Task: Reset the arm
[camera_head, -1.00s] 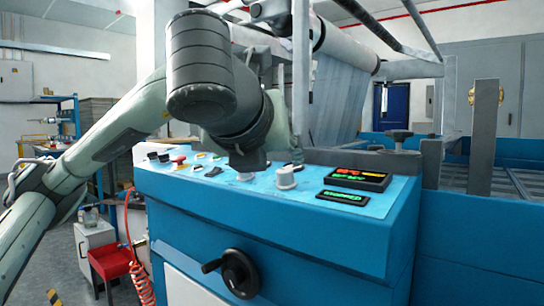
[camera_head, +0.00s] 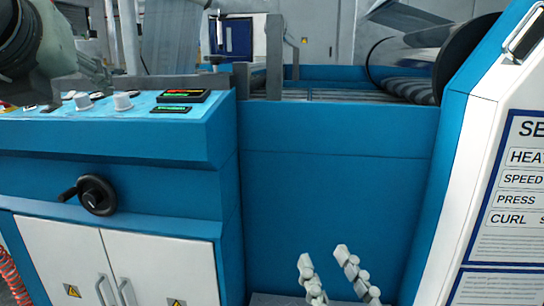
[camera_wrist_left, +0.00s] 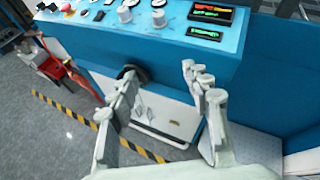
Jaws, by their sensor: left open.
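My left gripper (camera_wrist_left: 159,72) is open and empty in the left wrist view. Its two pale jointed fingers are apart, in front of the blue machine, and the left finger partly covers the black handwheel. In the head view my grey-green left arm fills the top left corner, and its fingers cannot be made out there. A second pair of pale fingers, which I take for my right gripper (camera_head: 324,255), rises from the bottom edge of the head view. Its fingertips are apart with nothing between them, and its arm is hidden below the frame.
The blue control panel (camera_head: 60,134) with knobs and a lit display (camera_head: 184,96) stands at left. A handwheel (camera_head: 97,195) and white cabinet doors (camera_head: 160,262) are below. A white-and-blue housing (camera_head: 455,200) bounds the right. The wrist view shows open floor (camera_wrist_left: 60,140) at left.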

